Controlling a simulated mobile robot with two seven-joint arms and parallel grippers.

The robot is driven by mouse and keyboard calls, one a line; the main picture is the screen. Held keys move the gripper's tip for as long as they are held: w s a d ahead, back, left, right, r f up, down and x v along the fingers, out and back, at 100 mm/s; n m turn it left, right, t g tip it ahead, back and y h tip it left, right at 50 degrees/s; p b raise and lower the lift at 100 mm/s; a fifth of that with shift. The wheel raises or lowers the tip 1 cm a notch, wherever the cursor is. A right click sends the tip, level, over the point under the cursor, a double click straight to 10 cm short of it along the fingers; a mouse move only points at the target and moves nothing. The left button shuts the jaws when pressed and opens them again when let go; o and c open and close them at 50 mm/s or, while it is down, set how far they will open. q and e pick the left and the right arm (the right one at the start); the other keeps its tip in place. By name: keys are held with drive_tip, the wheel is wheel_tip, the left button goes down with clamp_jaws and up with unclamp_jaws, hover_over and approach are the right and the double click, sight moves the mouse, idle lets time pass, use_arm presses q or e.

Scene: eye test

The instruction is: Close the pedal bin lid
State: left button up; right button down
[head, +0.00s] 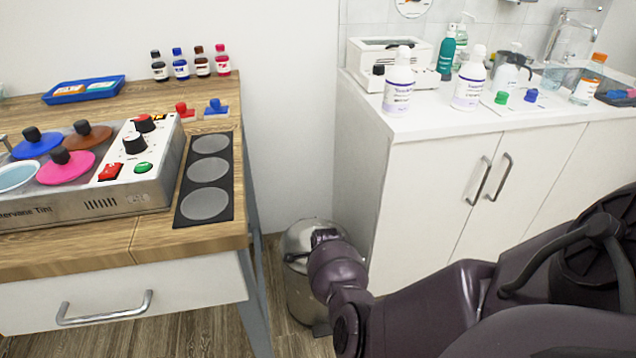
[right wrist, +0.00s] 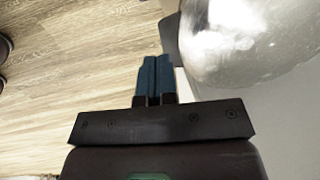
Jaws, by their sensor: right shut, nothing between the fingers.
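The silver pedal bin (head: 300,290) stands on the floor between the wooden table and the white cabinet. Its shiny rounded lid (head: 297,238) shows at the top, partly covered by my right arm; I cannot tell whether it is fully down. In the right wrist view a shiny curved metal surface of the bin (right wrist: 245,40) fills the top right. My right gripper (right wrist: 156,62) is shut and empty, with its blue fingertips just left of that metal, apparently apart from it. Its fingertips are not visible in the head view. My left gripper is not in view.
The wooden table (head: 120,250) with a drawer and a hotplate unit (head: 100,195) stands left of the bin. The white cabinet (head: 420,190) with bottles on top stands close on the right. Bare wood floor (right wrist: 70,60) lies beside the bin.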

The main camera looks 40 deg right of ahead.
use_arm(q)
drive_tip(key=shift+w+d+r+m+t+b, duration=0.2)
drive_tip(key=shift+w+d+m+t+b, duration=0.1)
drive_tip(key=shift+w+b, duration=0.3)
use_arm(e)
drive_tip(key=f, duration=0.4)
drive_tip(key=shift+s+a+f, duration=0.15)
drive_tip(key=shift+s, duration=0.1)
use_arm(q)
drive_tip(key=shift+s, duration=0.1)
